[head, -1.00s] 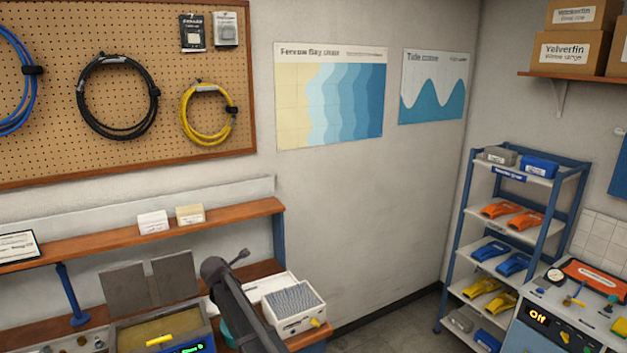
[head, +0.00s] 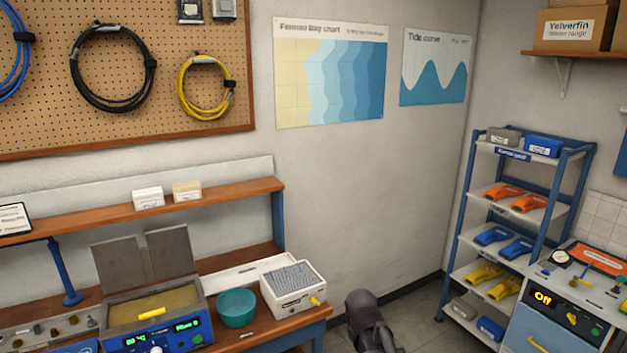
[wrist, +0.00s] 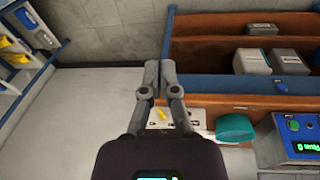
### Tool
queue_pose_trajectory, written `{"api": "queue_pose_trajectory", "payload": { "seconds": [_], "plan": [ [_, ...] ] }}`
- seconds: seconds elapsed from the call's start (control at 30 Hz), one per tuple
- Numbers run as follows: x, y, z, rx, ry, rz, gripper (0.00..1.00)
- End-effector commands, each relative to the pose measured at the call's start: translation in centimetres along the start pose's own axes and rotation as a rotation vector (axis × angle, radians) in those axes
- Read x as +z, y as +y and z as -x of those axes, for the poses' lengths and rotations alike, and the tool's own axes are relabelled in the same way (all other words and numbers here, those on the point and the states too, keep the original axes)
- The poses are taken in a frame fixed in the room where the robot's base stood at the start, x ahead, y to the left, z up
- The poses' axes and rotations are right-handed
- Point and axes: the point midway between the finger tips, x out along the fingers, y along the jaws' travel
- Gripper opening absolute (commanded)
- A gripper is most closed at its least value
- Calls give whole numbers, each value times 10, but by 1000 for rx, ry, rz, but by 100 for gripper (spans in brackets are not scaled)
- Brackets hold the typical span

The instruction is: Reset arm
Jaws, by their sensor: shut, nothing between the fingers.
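My gripper (wrist: 158,80) shows in the wrist view with its two grey fingers together and nothing between them. It points out past the right end of the wooden bench, over open floor and beside a white box with a yellow knob (wrist: 180,117).
A teal bowl (head: 236,308) and a blue instrument with open lids (head: 155,330) stand on the bench. Floor between is clear.

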Motion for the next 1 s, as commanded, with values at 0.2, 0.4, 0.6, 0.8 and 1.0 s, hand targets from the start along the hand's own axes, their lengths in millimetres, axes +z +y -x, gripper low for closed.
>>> {"api": "queue_pose_trajectory", "payload": {
  "seconds": [0.2,0.4,0.6,0.8,1.0],
  "plan": [
    [79,3,-15,-79,-92,-312,0],
    [100,3,-17,-105,-129,-424,0],
    [101,4,-16,-106,-131,-432,0],
    [100,4,-16,-106,-130,-430,0],
    [100,4,-16,-106,-130,-429,0]
  ]
}}
